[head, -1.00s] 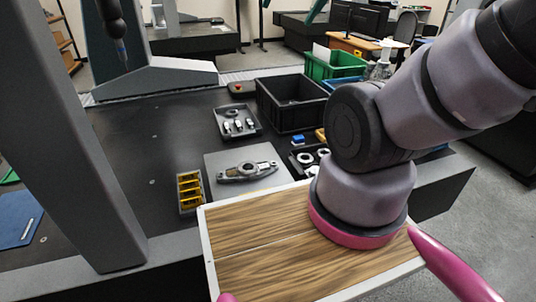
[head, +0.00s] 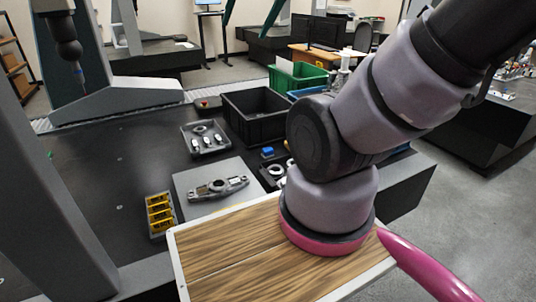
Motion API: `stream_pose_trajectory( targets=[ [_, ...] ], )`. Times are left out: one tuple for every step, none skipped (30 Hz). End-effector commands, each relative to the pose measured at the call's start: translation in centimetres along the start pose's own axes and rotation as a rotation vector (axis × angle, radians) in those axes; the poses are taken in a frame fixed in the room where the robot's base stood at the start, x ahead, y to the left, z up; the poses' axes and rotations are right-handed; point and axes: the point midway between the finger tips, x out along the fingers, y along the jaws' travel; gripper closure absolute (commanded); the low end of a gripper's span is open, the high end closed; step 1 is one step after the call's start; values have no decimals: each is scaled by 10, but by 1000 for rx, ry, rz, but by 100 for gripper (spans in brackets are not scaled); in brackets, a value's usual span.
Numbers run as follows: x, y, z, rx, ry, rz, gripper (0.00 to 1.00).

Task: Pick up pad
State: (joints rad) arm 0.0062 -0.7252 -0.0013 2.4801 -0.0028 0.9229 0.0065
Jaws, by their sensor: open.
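I cannot tell for certain which thing is the pad. A flat grey plate (head: 242,166) lies on the dark table, with a metal bracket part (head: 218,188) on it. A small blue block (head: 267,152) lies to the right of the plate, near a dark tray of rings that my arm partly hides. My arm crosses the right side of the head view, but my gripper is not in view.
A yellow-slotted holder (head: 159,214) stands left of the plate. A grey tray of metal parts (head: 186,140) and a black bin (head: 280,126) stand behind it. A green bin (head: 297,77) is farther back. A grey column (head: 55,195) rises at left; bare table lies beside it.

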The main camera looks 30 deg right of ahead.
Motion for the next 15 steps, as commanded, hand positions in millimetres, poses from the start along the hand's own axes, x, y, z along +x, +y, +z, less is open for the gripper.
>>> stream_pose_trajectory(
  targets=[
    [4,-1,-7,16,-12,7,15],
    [6,-2,-12,28,-19,12,15],
    [10,-3,-21,47,-29,19,15],
    [13,-4,-28,64,-37,24,15],
    [17,-4,-36,83,-47,31,15],
    [23,-5,-46,108,-60,39,15],
    [28,-5,-54,127,-70,45,15],
    [32,-5,-62,147,-80,52,15],
    [40,-5,-72,174,-92,60,15],
    [45,-4,-80,192,-102,66,15],
    [51,-4,-88,211,-112,73,15],
    [59,-2,-98,238,-124,82,15],
    [65,-1,-106,257,-132,88,15],
    [72,0,-113,276,-142,94,15],
    [81,3,-122,301,-153,102,15]
  ],
)
